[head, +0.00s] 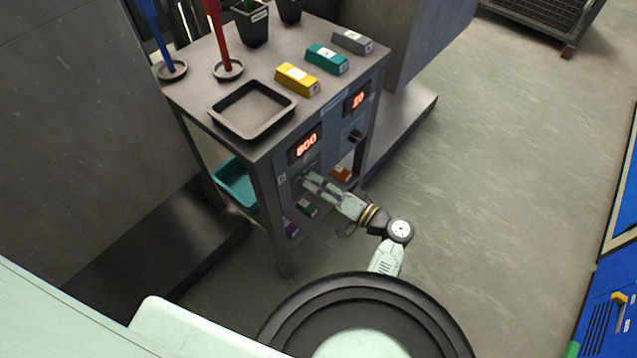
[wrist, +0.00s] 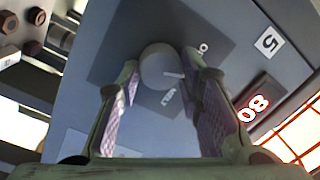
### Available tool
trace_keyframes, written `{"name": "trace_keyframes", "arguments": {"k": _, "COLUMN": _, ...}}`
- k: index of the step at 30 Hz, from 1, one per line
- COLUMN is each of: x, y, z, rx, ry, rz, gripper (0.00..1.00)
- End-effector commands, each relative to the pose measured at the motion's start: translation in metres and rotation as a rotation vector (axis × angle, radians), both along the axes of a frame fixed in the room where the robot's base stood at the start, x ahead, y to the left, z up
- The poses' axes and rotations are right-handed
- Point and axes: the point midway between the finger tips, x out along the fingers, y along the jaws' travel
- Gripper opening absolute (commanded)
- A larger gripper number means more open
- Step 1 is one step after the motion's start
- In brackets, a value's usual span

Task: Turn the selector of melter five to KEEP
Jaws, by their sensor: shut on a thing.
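In the wrist view the selector (wrist: 158,66), a round grey knob on a dark square plate, sits between the fingers of my gripper (wrist: 160,85). The gripper is shut on it. A tag with a 5 (wrist: 268,42) is on the same panel, above a red display (wrist: 253,108) partly out of view. In the head view my gripper (head: 309,180) is at the cart's front panel, below a display reading 800 (head: 306,145); there it hides the selector.
A second display (head: 357,100) and a black knob (head: 355,136) are to the right on the panel. A black tray (head: 252,128) and yellow (head: 297,79), teal and grey blocks lie on the cart top.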

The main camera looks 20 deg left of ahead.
Motion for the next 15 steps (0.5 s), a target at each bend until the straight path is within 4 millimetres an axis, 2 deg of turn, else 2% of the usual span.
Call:
{"name": "trace_keyframes", "arguments": {"k": 6, "x": 0.0004, "y": -0.0003, "z": 0.0000, "rx": 0.058, "ry": 0.157, "rz": -0.002, "gripper": 0.05}}
{"name": "trace_keyframes", "arguments": {"k": 15, "x": 0.0005, "y": -0.0004, "z": -0.0007, "rx": 0.108, "ry": 0.296, "rz": -0.002, "gripper": 0.05}}
